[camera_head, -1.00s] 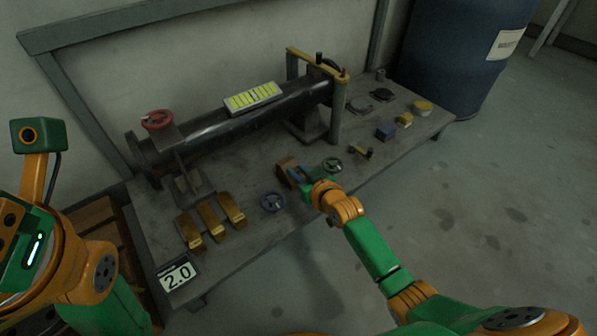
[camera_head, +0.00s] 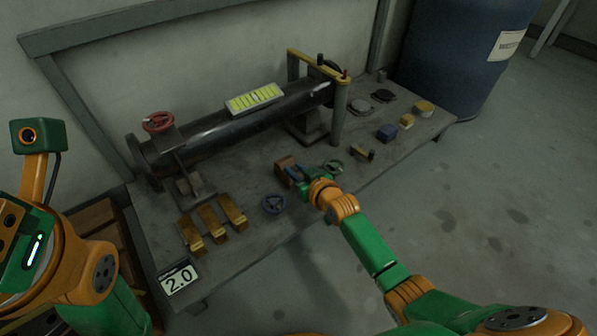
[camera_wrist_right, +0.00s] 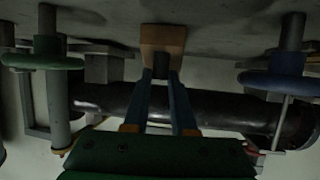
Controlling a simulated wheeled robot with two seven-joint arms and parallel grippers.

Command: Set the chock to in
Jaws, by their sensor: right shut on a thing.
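A brown wooden block (camera_head: 285,163), which looks like the chock, is on the bench in front of the black pipe (camera_head: 225,128). My right gripper (camera_head: 293,173) is shut on it, with the arm reaching in from the lower right. In the right wrist view, the block (camera_wrist_right: 163,38) sits between the tips of the two blue fingers (camera_wrist_right: 162,75), against the bench surface at the top of that upside-down picture. My left arm shows at the left edge of the head view, but its fingers are not visible.
A blue handwheel (camera_head: 273,204) and a green handwheel (camera_head: 333,167) stand on either side of my right gripper. Several yellowish wedge-like bars (camera_head: 212,221) lie at the front left, near a "2.0" sign (camera_head: 178,279). A post (camera_head: 339,112) stands behind. Small blocks (camera_head: 386,132) lie to the right.

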